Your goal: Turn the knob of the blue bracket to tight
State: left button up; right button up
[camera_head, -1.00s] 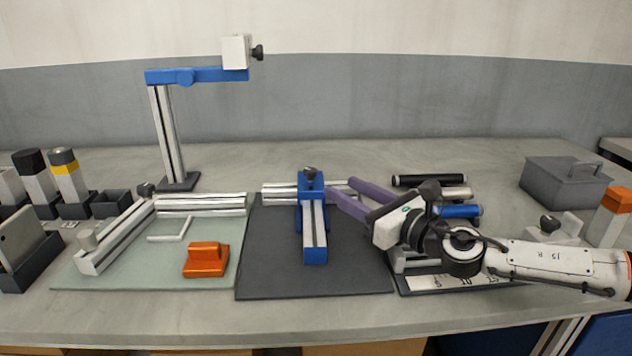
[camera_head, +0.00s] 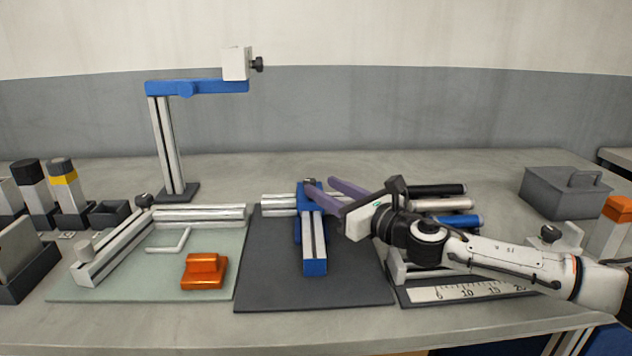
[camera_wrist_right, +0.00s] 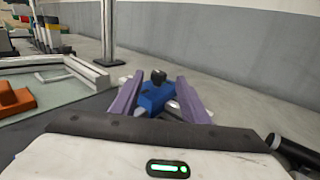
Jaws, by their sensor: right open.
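The blue bracket (camera_head: 301,200) joins aluminium profiles on the dark grey mat (camera_head: 270,275). Its dark knob (camera_head: 309,181) sits on top at the back; in the right wrist view the knob (camera_wrist_right: 158,76) stands above the blue bracket (camera_wrist_right: 155,97). My right gripper (camera_head: 318,184) has purple fingers and is open and empty. One finger is close to the knob and the other is to its right in the head view. In the right wrist view the knob lies ahead, between the two fingers (camera_wrist_right: 158,88). I cannot tell whether either finger touches it. My left gripper is not in view.
A green mat (camera_head: 110,285) with profiles and an orange block (camera_head: 204,271) lies to the left. A tall stand with a blue arm (camera_head: 190,87) rises behind. Dark, silver and blue cylinders (camera_head: 436,190) and a scale plate (camera_head: 470,291) lie right. A grey box (camera_head: 560,192) stands far right.

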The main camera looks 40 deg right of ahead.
aim_at(314, 183)
jog(key=shift+w+a+p, duration=0.15)
jog(key=shift+w+p, duration=0.05)
jog(key=shift+w, duration=0.75)
jog(key=shift+w+a+p, duration=0.1)
jog(key=shift+w+p, duration=0.1)
jog(key=shift+w, duration=0.7)
jog(key=shift+c, duration=0.3)
grip_shut()
